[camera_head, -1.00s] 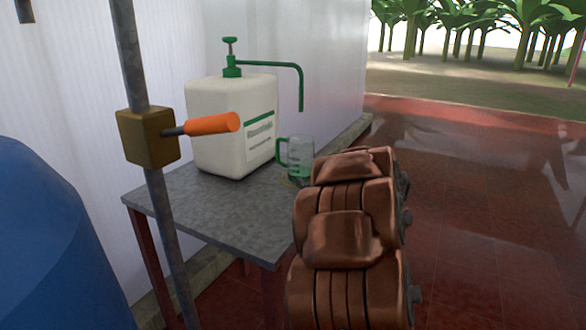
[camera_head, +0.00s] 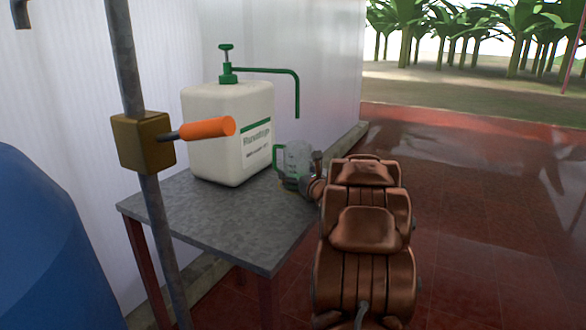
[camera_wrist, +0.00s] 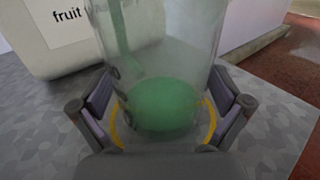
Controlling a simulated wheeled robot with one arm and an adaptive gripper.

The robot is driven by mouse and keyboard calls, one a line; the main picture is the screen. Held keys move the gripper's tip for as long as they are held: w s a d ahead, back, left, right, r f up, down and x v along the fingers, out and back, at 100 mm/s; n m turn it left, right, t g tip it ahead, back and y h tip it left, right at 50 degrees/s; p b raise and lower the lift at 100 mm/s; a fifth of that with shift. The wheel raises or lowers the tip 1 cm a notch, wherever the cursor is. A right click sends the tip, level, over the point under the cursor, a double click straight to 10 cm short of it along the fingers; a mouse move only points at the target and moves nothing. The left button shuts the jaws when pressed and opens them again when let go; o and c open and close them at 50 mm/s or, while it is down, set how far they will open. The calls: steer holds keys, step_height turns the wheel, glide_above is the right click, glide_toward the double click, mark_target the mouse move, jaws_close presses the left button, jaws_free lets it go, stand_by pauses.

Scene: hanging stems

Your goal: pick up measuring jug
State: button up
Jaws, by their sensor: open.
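The measuring jug (camera_head: 297,160) is clear with a green handle and stands upright at the far right end of the grey table (camera_head: 215,225). In the wrist view the jug (camera_wrist: 160,55) fills the middle, with green showing at its bottom. A yellow ring (camera_wrist: 122,130) shows around its base. My gripper (camera_wrist: 162,108) is open, with one finger on each side of the jug's lower part. I cannot tell whether the fingers touch it. In the head view my gripper (camera_head: 296,181) is at the jug, partly hidden by my copper-coloured arm.
A white container (camera_head: 228,130) with a green pump and spout (camera_head: 270,71) stands just left of the jug. An orange-handled lever (camera_head: 208,128) on a metal pipe is nearer, at left. A blue barrel (camera_head: 45,250) is at lower left. The red floor at right is clear.

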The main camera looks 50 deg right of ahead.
mark_target(295, 159)
steer(key=shift+x, duration=0.8)
steer(key=shift+d, duration=0.1)
steer(key=c, duration=1.2)
steer(key=shift+o, duration=0.2)
steer(key=shift+r, duration=0.15)
steer(key=shift+r+p, duration=0.4)
steer(key=shift+r, duration=1.1)
steer(key=shift+s+r, duration=0.1)
steer(key=shift+r, duration=0.15)
steer(key=s+a, duration=0.3)
steer(key=a, duration=0.1)
steer(key=s+a+r, duration=0.1)
steer(key=s+a, duration=0.3)
steer(key=s+a+p, duration=0.1)
steer(key=s+a, duration=0.2)
steer(key=a, duration=0.1)
steer(key=shift+s+r, duration=0.2)
steer(key=shift+s, duration=0.1)
